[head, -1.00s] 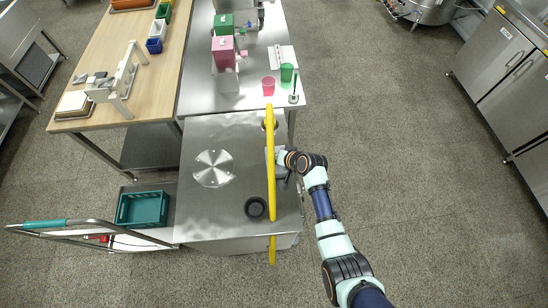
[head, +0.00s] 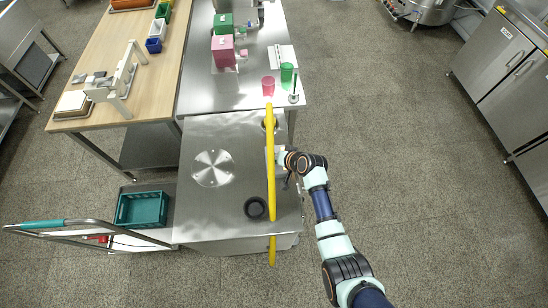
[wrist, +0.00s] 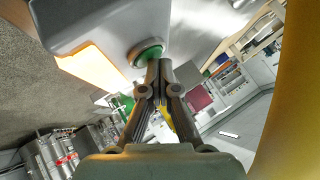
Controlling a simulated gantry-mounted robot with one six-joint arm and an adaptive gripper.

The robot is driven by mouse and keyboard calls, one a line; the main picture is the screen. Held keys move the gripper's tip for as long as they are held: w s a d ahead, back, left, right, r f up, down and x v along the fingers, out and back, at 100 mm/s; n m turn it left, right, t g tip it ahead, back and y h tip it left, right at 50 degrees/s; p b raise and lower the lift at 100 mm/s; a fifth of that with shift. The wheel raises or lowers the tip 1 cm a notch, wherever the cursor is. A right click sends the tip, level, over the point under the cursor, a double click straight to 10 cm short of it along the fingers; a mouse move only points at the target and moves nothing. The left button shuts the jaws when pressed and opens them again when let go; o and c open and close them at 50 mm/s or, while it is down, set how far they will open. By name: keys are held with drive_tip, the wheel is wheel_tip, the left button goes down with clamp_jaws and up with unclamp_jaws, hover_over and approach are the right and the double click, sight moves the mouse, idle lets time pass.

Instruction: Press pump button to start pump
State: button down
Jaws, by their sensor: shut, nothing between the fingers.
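A round green button (wrist: 148,52) with a pale ring sits on a grey box (wrist: 98,22) in the upper part of the wrist view. My gripper (wrist: 160,66) is shut and empty. Its fingertips are at the lower right edge of the button and cover part of it. I cannot tell whether they touch it. In the head view the wrist of my arm is at the right side of the steel machine (head: 225,205), beside the yellow pipe (head: 271,175). The button cannot be made out there.
The yellow pipe also fills the right edge of the wrist view (wrist: 295,110), close to my gripper. A steel table with pink (head: 268,86) and green (head: 287,73) cups stands behind the machine. A teal crate (head: 142,209) sits at left. The floor at right is clear.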

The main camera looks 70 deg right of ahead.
drive_tip(key=shift+a+f, duration=0.1)
drive_tip(key=shift+f, duration=0.1)
drive_tip(key=shift+r+p, duration=0.4)
drive_tip(key=shift+r, duration=0.15)
wheel_tip(320, 180, up, 6)
drive_tip(key=p, duration=0.5)
drive_tip(key=shift+p, duration=0.35)
